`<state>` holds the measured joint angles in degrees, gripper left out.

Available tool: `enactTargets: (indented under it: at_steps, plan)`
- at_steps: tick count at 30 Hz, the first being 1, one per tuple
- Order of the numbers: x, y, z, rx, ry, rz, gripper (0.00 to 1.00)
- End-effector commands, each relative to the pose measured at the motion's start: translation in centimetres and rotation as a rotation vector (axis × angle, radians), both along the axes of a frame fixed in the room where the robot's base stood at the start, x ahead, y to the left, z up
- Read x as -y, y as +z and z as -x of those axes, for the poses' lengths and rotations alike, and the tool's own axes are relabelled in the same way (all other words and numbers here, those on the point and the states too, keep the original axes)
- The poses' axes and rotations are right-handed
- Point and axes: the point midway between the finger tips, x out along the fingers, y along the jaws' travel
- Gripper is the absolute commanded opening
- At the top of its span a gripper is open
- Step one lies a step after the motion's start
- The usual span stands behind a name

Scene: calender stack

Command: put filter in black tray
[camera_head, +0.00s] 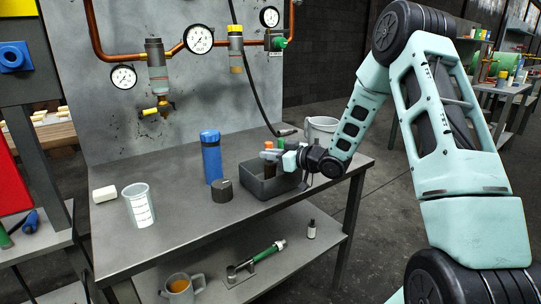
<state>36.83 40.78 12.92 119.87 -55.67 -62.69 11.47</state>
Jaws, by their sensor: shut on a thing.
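The black tray (256,190) is an open dark box on the metal bench, near its right end. My gripper (271,155) is over the tray, reaching in from the right, and is shut on a small dark brown upright thing (269,168), which I take to be the filter. Its lower part is at or inside the tray, and the fingers partly hide it. I cannot tell whether it touches the tray floor. Orange and green tips show just behind the fingers; I cannot tell what they belong to.
A blue bottle (211,160) and a dark cylindrical block (222,191) stand left of the tray. A clear measuring cup (139,206) and white block (104,194) are farther left. A pale bucket (321,130) is behind the tray. Gauges and pipes hang on the back panel (110,60).

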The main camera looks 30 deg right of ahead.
Motion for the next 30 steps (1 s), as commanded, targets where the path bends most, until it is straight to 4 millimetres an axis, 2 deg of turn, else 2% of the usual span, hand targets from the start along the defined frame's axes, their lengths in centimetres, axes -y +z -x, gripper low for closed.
enactTargets:
  at_steps: [2,3,5,6,17,20,30]
  plan:
    - [0.0,-0.4,0.0,0.0,0.0,0.0,0.0]
    - [0.0,-0.4,0.0,0.0,0.0,-0.001,0.17]
    - [0.0,-0.3,0.0,0.0,0.0,0.0,0.34]
    - [0.0,-0.3,0.0,0.0,0.0,0.0,0.36]
    - [0.2,0.2,0.3,-0.001,-0.001,0.001,0.36]
    - [0.8,0.3,1.5,-0.001,-0.004,0.0,0.36]
    - [3.6,1.4,7.9,-0.001,-0.004,0.0,0.36]
